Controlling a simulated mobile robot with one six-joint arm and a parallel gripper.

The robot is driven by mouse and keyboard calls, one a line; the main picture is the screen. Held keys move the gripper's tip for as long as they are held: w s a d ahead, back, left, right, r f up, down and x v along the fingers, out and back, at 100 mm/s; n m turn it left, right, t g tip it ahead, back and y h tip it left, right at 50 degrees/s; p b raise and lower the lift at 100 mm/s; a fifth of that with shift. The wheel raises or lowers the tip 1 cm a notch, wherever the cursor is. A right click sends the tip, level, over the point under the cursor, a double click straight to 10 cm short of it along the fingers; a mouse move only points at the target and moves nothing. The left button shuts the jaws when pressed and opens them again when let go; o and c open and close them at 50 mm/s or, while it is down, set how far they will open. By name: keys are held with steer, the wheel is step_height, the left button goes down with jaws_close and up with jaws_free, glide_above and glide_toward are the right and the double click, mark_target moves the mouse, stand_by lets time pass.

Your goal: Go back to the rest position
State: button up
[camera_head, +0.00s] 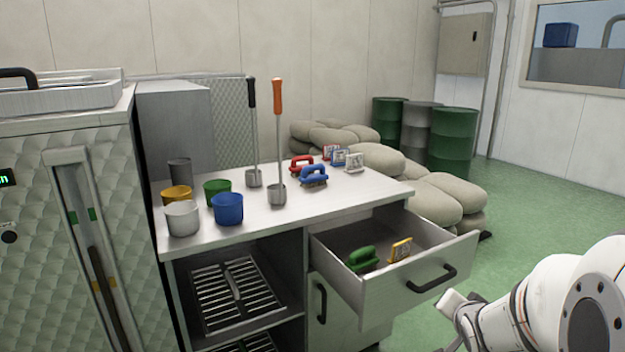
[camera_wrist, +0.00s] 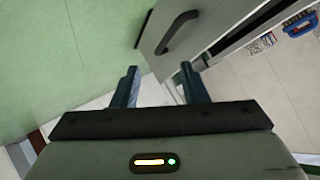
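My gripper (camera_wrist: 158,76) shows in the wrist view with its two dark fingers apart and nothing visible held between them. In the head view my white arm reaches in from the lower right, in front of the pulled-out drawer (camera_head: 385,293); the fingers cannot be made out there. The drawer front and its black handle (camera_wrist: 180,32) lie just beyond the fingers in the wrist view. Inside the drawer are a green-handled brush (camera_head: 362,259) and a yellow item (camera_head: 400,250).
The steel counter (camera_head: 335,198) holds several cups, including a blue cup (camera_head: 228,209), two long-handled ladles, a red brush (camera_head: 301,165), a blue brush (camera_head: 314,175) and small cards. Stuffed sacks (camera_head: 440,203) and drums (camera_head: 453,140) stand behind. Green floor (camera_head: 560,195) is clear at right.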

steer(key=s+a+r+n+g+y+p, duration=0.1)
steer(key=s+a+r+n+g+p, duration=0.3)
steer(key=s, duration=0.5)
steer(key=s+a+r+n+g+y+p, duration=0.1)
steer(key=s+a+r+n+g+p, duration=0.3)
steer(key=s+a+r, duration=0.4)
steer(key=s+a+n+p, duration=0.1)
steer(key=s+a+p, duration=0.1)
steer(key=a, duration=0.1)
steer(key=shift+s+r+y, duration=0.15)
steer(key=shift+r+y, duration=0.25)
